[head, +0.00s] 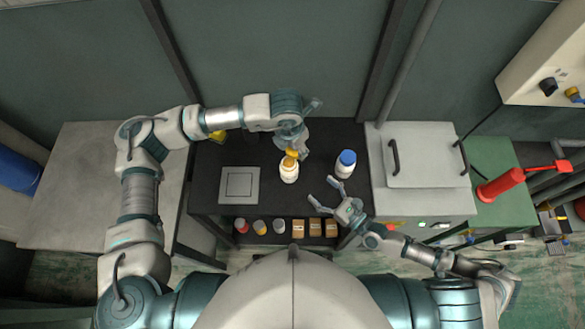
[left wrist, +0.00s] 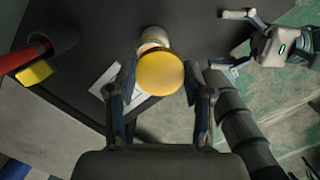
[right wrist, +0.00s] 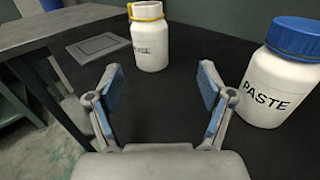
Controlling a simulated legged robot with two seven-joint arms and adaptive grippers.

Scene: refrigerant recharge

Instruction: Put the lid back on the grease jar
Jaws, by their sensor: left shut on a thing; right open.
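The grease jar (head: 288,173) is white and upright on the dark table. It also shows in the right wrist view (right wrist: 151,45), with the end of its label readable. My left gripper (head: 296,146) is shut on the lid from the far side. My right gripper (head: 321,190) is open and empty, low over the table to the jar's right.
A white paste jar (right wrist: 272,90) with a blue lid (head: 347,157) stands right of the grease jar. A grey square plate (head: 239,185) lies to the left. A grey cooler-like box (head: 428,155) stands at right.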

